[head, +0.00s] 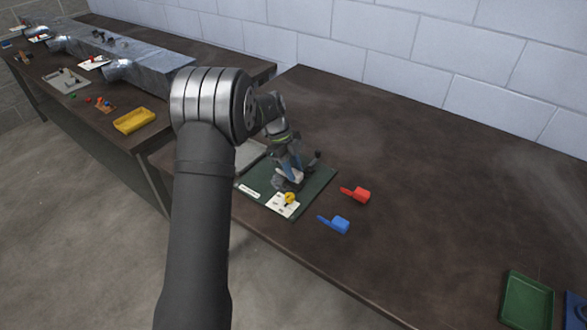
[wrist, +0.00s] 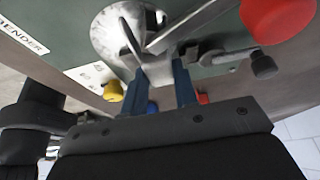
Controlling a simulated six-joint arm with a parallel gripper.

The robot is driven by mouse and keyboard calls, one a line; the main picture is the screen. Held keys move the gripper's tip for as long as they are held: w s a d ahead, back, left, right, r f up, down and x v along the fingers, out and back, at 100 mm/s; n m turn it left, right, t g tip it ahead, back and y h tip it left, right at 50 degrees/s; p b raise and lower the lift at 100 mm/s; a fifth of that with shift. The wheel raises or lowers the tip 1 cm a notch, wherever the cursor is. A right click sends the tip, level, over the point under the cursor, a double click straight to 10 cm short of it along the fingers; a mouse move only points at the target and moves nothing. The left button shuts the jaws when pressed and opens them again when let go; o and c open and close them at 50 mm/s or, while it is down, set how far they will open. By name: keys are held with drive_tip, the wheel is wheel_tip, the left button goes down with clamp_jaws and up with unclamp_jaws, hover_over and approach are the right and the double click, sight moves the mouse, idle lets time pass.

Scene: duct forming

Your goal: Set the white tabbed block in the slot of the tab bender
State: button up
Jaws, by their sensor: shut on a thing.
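The tab bender (head: 280,184) stands on a green board, and its grey metal body (wrist: 112,32) fills the upper middle of the wrist view. Its lever ends in a dark knob (wrist: 263,66). My gripper (head: 291,170) is low over the bender, its two blue fingers (wrist: 160,80) pointing at the metal body. It is shut on the white tabbed block (head: 296,176), of which only a small pale part shows between the fingers. The slot is hidden by my fingers and the bender's parts, so I cannot tell whether the block touches it.
A red tabbed block (head: 361,195) and a blue tabbed block (head: 341,225) lie right of the green board (head: 313,187). A yellow piece (head: 290,198) sits on a white card at its front. A green tray (head: 526,299) is at far right. The table's middle right is clear.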

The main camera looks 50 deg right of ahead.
drive_tip(key=shift+f, duration=0.1)
drive_tip(key=o, duration=1.1)
drive_tip(key=shift+c, duration=0.2)
drive_tip(key=v, duration=1.7)
drive_tip(key=shift+w, duration=0.15)
drive_tip(key=x, duration=1.7)
drive_tip(key=shift+s, duration=0.2)
